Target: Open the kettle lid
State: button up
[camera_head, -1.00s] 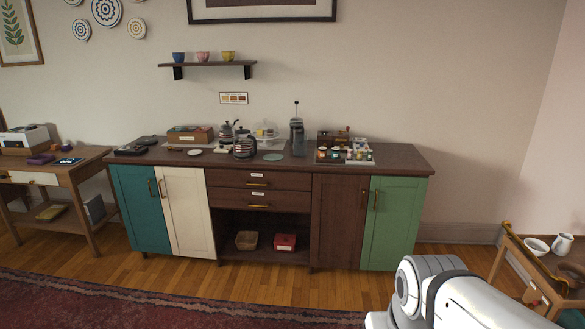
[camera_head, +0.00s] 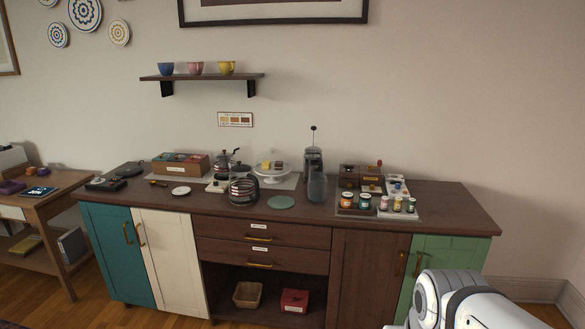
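A pot with a dark handle and a knobbed top (camera_head: 226,163), which looks like a kettle, stands toward the back of the long dark sideboard (camera_head: 400,228). In front of it is a rounded, dark, banded vessel (camera_head: 243,191), which could also be the kettle. At this distance I cannot tell which is the kettle or make out its lid clearly. My gripper is out of view; only a white part of my arm shows at the lower right, well in front of the sideboard.
A French press (camera_head: 313,163), a glass vessel (camera_head: 318,187), a cake stand (camera_head: 272,168) and small jars (camera_head: 383,203) stand close by on the sideboard. A green round mat (camera_head: 281,202) lies bare. A side table (camera_head: 50,197) is at left. A shelf with cups (camera_head: 205,77) hangs above.

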aim_at(240, 167)
jog(key=i, duration=1.4)
jog(key=u, duration=1.8)
jog(key=i, duration=1.5)
jog(key=z, duration=1.35)
